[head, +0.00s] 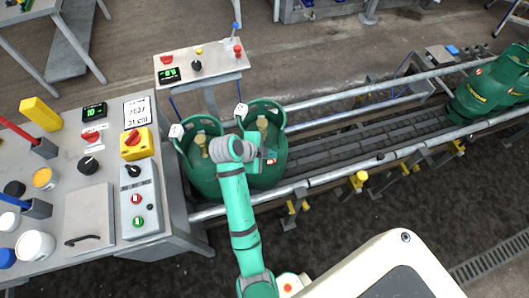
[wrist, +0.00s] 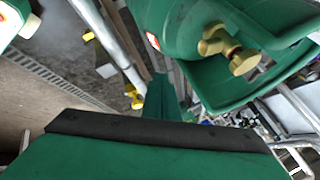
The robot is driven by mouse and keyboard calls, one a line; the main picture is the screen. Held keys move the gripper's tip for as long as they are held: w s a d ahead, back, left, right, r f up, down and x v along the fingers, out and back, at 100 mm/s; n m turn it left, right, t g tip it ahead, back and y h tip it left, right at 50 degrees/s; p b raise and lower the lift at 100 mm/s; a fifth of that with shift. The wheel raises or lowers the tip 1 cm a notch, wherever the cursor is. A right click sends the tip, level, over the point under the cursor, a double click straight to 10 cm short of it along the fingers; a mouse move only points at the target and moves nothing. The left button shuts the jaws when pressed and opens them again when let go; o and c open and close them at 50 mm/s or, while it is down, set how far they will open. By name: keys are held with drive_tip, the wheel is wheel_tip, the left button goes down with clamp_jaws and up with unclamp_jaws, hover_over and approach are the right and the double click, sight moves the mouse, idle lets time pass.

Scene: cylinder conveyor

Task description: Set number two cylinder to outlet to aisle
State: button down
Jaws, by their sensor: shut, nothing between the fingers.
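Two green gas cylinders stand side by side at the left end of the conveyor: a left one (head: 203,184) and a right one (head: 266,179). Each has an open collar around a brass valve and a white tag with a mark too small to read, so I cannot tell which is number two. My gripper (head: 268,157) is shut and empty, over the right cylinder's near side; whether it touches is unclear. In the wrist view a collar and brass valve (wrist: 232,50) show close at the upper right. The valve outlets' exact directions are hard to tell.
The roller conveyor (head: 350,145) runs right between metal rails, with more green cylinders (head: 487,88) at its far end. A control bench (head: 75,185) with knobs and buttons stands left. A small control stand (head: 203,68) is behind the cylinders. Yellow clamps line the near rail.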

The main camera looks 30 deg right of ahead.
drive_tip(key=shift+w+d+f, duration=0.25)
drive_tip(key=shift+w+d, duration=0.25)
drive_tip(key=shift+d, duration=0.15)
drive_tip(key=shift+w+d+f, duration=0.2)
drive_tip(key=shift+w+d, duration=0.25)
drive_tip(key=shift+d, duration=0.25)
drive_tip(key=shift+w+d+f, duration=0.25)
drive_tip(key=shift+w+d, duration=0.25)
drive_tip(key=shift+d, duration=0.15)
